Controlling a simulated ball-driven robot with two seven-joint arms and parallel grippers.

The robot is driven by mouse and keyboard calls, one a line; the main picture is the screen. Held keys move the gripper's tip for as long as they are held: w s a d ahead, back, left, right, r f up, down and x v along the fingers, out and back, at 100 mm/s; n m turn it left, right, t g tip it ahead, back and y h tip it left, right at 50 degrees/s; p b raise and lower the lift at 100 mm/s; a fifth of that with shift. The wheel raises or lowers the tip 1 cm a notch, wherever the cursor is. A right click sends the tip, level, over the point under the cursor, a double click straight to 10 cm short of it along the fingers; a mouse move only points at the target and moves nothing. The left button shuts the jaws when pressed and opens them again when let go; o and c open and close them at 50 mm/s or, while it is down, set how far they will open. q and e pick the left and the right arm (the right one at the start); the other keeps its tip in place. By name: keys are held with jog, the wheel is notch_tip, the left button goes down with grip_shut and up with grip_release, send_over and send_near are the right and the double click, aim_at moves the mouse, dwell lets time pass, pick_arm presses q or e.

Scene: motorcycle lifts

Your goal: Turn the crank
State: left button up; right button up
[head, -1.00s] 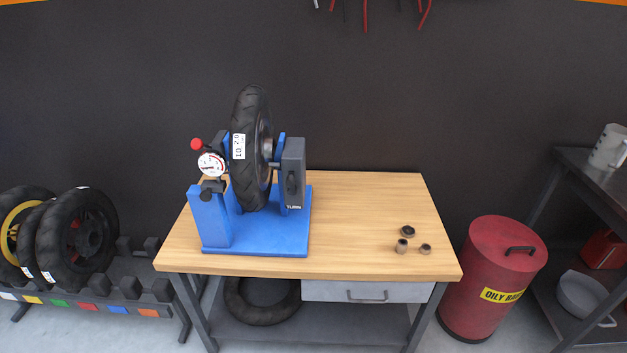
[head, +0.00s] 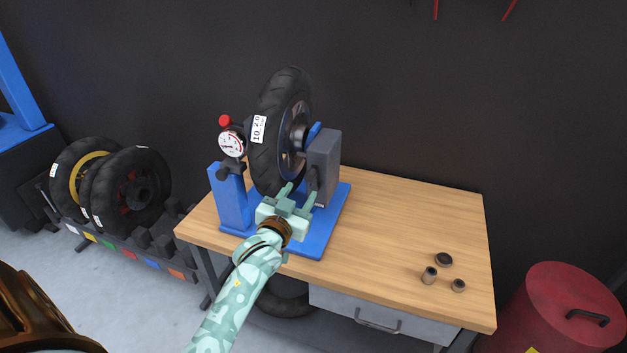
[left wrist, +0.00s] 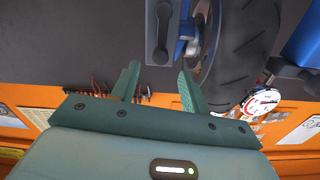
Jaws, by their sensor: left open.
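The crank (head: 314,179) is a small dark lever on the front of a grey box (head: 327,155) on the blue wheel stand (head: 232,198). A black tyre (head: 282,125) with a white label is mounted in the stand. My left gripper (head: 299,192), pale green, is open and empty just in front of the crank. In the left wrist view the crank (left wrist: 161,30) shows as a dark grey lever beyond the open fingertips (left wrist: 158,85), roughly in line with the gap between them. The fingers look apart from it. My right gripper is out of view.
A round dial gauge (head: 232,143) with a red knob stands left of the tyre. Several small metal sockets (head: 443,260) lie on the right of the wooden bench (head: 400,215). A red oily-rag bin (head: 568,300) stands right of the bench; the bench's middle right is clear.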

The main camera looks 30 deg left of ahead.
aim_at(308, 181)
pick_arm(q)
jog(key=b+x, duration=0.1)
jog(key=x, duration=0.2)
jog(key=b+x, duration=0.1)
jog(key=x, duration=0.3)
jog(key=shift+f, duration=0.2)
jog(key=shift+w+a+r, duration=0.15)
jog(key=shift+w+a, duration=0.05)
jog(key=shift+w, duration=0.3)
grip_shut()
